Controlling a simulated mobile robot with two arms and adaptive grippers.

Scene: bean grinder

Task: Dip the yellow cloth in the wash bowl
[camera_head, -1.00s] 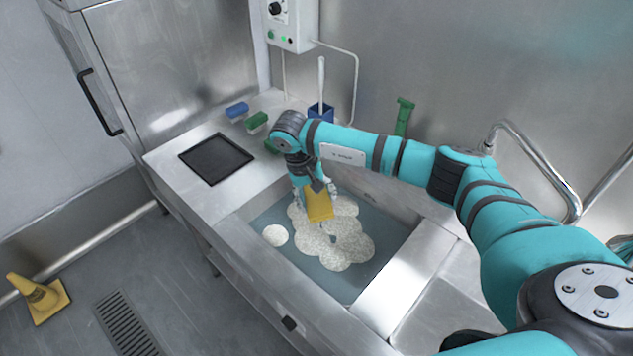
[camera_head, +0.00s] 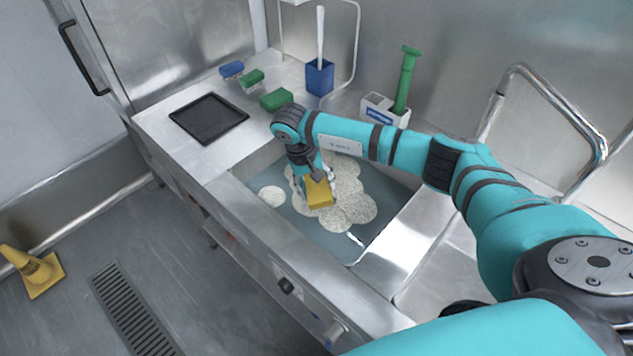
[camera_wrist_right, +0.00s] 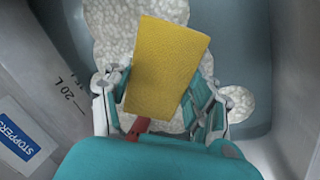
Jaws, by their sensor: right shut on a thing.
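The yellow cloth (camera_head: 319,192) is a small yellow block shape between the fingers of my right gripper (camera_head: 312,179). In the right wrist view the cloth (camera_wrist_right: 164,66) stands out past the fingers of the gripper (camera_wrist_right: 160,100), which is shut on it. The wash bowl (camera_head: 395,221) is a steel sink basin with grey-blue water and patches of white foam (camera_head: 345,205). The cloth is over the foam inside the basin's outline; I cannot tell whether its lower edge touches the water. My left gripper is not in view.
A black tray (camera_head: 209,118), blue sponge (camera_head: 232,69), green sponges (camera_head: 277,99) and a blue holder with a brush (camera_head: 320,78) stand on the counter behind. A white box with a green tool (camera_head: 405,80) stands at the back. A steel faucet (camera_head: 560,105) arches at right.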

